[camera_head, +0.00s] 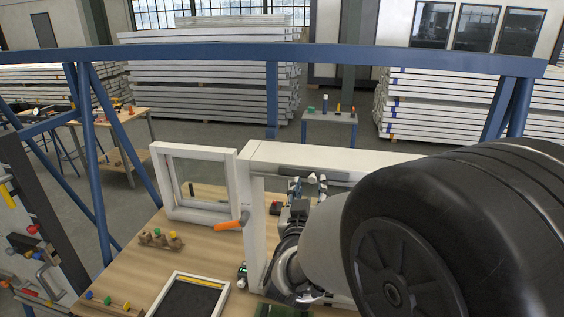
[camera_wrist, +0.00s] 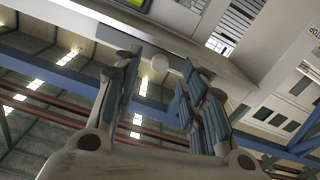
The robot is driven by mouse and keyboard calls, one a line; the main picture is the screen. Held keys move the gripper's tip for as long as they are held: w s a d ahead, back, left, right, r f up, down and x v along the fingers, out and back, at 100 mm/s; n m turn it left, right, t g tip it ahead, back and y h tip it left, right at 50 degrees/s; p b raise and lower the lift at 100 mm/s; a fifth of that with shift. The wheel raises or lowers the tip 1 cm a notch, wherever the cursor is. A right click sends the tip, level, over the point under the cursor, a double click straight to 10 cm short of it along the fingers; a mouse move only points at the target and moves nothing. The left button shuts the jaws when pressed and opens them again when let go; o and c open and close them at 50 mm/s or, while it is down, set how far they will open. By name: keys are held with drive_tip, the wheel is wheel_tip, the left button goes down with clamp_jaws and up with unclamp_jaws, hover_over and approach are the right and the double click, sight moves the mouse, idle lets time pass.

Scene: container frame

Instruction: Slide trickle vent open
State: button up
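A large white window frame (camera_head: 256,158) stands upright on the wooden workbench, partly hidden by my arm. A grey strip, likely the trickle vent (camera_head: 330,174), lies under its top rail. My gripper also shows below the rail in the head view (camera_head: 307,187).
A smaller white frame (camera_head: 199,209) stands to the left. An orange-handled tool (camera_head: 230,224), a small rack (camera_head: 160,240) and a dark-panelled frame (camera_head: 190,296) are on the workbench (camera_head: 205,245). A blue beam (camera_head: 200,53) crosses behind.

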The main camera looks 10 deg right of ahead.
sight(312, 180)
drive_tip(key=shift+x, duration=1.95)
drive_tip(key=shift+c, duration=0.4)
clamp_jaws()
